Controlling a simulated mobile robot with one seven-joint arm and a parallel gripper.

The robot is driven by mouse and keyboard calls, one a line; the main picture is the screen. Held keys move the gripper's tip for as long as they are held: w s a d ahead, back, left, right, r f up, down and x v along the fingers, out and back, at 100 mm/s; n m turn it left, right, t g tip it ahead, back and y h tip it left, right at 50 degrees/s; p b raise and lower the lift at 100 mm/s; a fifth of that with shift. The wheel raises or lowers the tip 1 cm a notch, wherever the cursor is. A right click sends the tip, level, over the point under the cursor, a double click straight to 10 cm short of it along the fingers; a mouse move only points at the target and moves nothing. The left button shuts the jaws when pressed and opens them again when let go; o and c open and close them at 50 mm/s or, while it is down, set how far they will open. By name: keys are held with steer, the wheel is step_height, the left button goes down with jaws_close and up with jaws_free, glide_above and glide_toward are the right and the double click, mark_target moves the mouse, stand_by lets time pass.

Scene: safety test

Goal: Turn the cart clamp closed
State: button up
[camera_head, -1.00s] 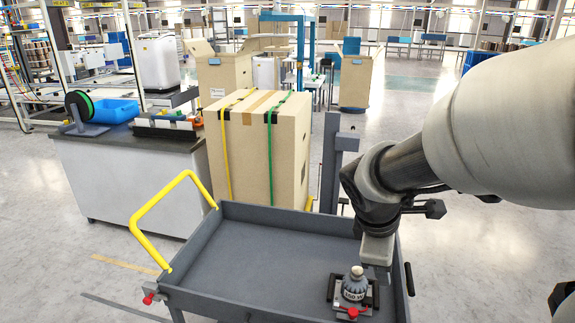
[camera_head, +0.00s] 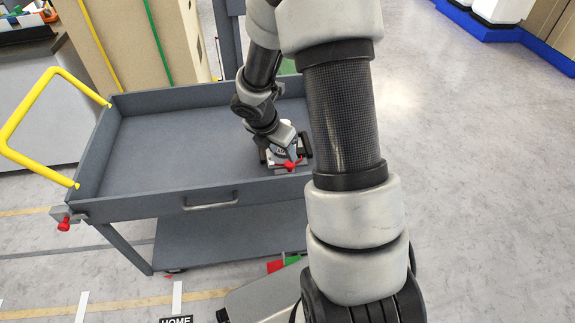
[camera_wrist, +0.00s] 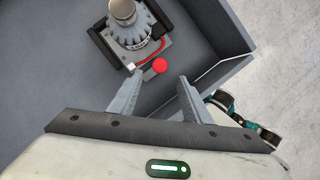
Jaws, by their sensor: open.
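The grey cart (camera_head: 180,147) has a raised rim. A clamp with a red knob or lever (camera_head: 289,164) sits in its right front corner, around a grey weight-like object (camera_head: 284,145). In the wrist view the clamp's red knob (camera_wrist: 159,66) lies beside the ribbed grey object (camera_wrist: 138,40) in a black-sided holder (camera_wrist: 171,22). My gripper (camera_wrist: 160,78) is open and empty, its fingertips on either side of the red knob's near edge in the picture. I cannot tell whether they touch it. In the head view my wrist hides the fingers and part of the clamp.
The cart's front wall (camera_head: 209,203) and right rim run close to the clamp. A yellow handle (camera_head: 32,103) and another red knob (camera_head: 64,224) are at the cart's left end. A strapped carton (camera_head: 130,45) stands behind. Floor on the right is open.

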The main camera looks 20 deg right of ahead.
mark_target(290, 164)
steer(key=b+x, duration=0.2)
steer(key=x, duration=0.6)
steer(key=shift+f+b, duration=0.15)
steer(key=shift+b, duration=0.2)
steer(key=c, duration=1)
